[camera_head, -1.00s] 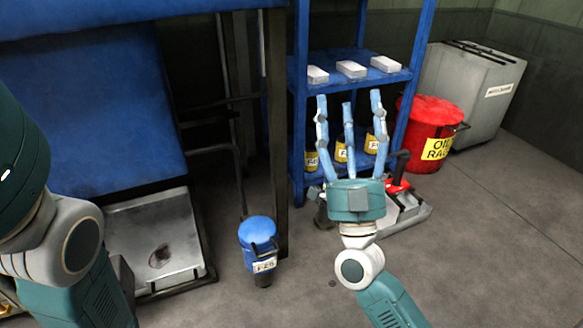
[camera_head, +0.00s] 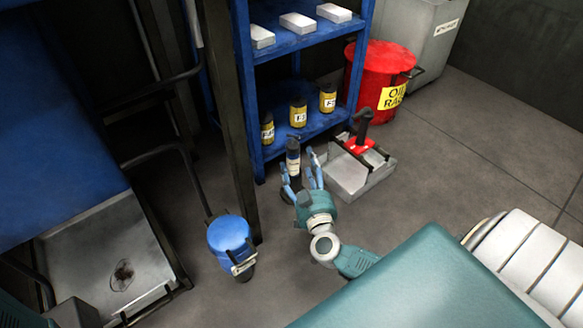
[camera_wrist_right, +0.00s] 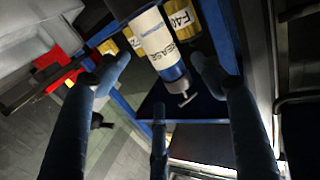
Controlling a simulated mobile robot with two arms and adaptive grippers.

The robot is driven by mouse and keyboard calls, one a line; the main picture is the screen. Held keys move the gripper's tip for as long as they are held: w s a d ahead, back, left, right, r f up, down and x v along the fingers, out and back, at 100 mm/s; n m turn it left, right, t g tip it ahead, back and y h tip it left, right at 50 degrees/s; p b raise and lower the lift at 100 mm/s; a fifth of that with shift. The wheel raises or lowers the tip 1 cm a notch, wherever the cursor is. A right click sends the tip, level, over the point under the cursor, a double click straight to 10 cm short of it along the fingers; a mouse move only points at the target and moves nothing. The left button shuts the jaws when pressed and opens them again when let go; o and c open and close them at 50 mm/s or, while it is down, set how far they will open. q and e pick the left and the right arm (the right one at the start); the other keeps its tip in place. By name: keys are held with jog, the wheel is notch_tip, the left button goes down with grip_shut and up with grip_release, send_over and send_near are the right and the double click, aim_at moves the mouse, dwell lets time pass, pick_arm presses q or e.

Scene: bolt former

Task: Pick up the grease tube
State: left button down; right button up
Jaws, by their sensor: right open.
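The grease tube (camera_head: 293,158) stands upright in front of the blue shelf, dark with a white label in the head view. My right gripper (camera_head: 302,172) is open and low, its fingers pointing toward the shelf and very near the tube. In the right wrist view the tube (camera_wrist_right: 158,42), with a white label reading GREASE, lies between and beyond the spread fingers of the gripper (camera_wrist_right: 155,85). I see no contact between the fingers and the tube. My left gripper is not in view.
The blue shelf (camera_head: 296,43) holds yellow-labelled cans (camera_head: 298,112) and white boxes (camera_head: 298,22). A grey tray with a red-based tool (camera_head: 346,178) stands close on the right, with the red oil rag bin (camera_head: 372,85) behind it. A blue canister (camera_head: 229,235) stands left.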

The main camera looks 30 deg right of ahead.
aim_at(297, 159)
jog(key=b+x, duration=0.4)
jog(key=shift+w+a+f+b, duration=0.1)
jog(key=shift+w+f+b, duration=0.2)
jog(key=shift+w+f, duration=0.1)
jog(key=shift+w+r, duration=0.2)
jog(key=shift+w, duration=0.1)
jog(key=shift+r, duration=0.1)
grip_shut()
